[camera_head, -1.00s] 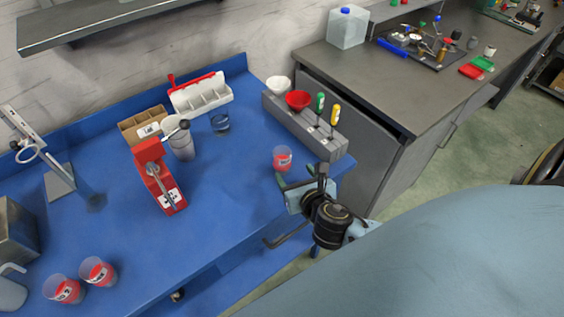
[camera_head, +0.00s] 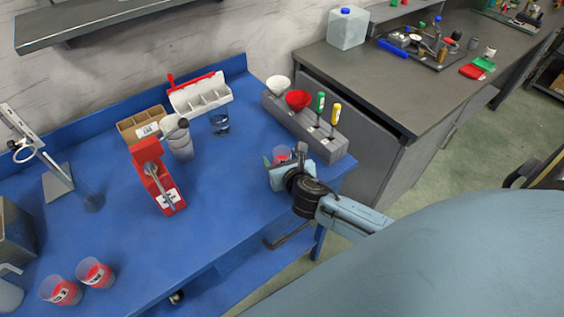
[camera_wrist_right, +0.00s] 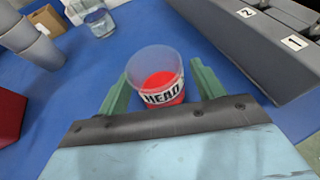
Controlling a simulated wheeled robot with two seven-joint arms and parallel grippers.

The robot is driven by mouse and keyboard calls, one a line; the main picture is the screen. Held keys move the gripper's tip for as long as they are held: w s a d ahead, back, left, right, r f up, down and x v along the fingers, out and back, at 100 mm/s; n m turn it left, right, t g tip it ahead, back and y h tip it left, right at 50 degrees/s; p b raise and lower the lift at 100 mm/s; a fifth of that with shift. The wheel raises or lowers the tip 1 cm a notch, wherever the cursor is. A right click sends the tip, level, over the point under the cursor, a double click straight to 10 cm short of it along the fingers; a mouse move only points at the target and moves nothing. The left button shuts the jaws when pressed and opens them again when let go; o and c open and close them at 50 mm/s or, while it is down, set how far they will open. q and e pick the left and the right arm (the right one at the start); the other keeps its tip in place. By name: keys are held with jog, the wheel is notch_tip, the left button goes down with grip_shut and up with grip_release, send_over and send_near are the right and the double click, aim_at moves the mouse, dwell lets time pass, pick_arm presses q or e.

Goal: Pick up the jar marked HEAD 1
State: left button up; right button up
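A clear jar with red contents (camera_wrist_right: 160,82) stands upright on the blue table; its label reads like HEAD, and I see no number on it. In the head view this jar (camera_head: 282,154) is largely hidden by my right gripper (camera_head: 279,163). In the right wrist view the two green fingers of my right gripper (camera_wrist_right: 160,88) are spread, one on each side of the jar, with small gaps to it. Two similar jars, one (camera_head: 60,291) and another (camera_head: 95,272), stand at the table's front left. My left gripper is not in view.
A grey rack (camera_head: 305,125) with funnels and screwdrivers stands just behind the jar. A red press-like device (camera_head: 157,178), a cardboard box (camera_head: 140,125) and a glass (camera_head: 219,123) are further left. The table's right edge is close by.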

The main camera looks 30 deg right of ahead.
jog(key=c, duration=1)
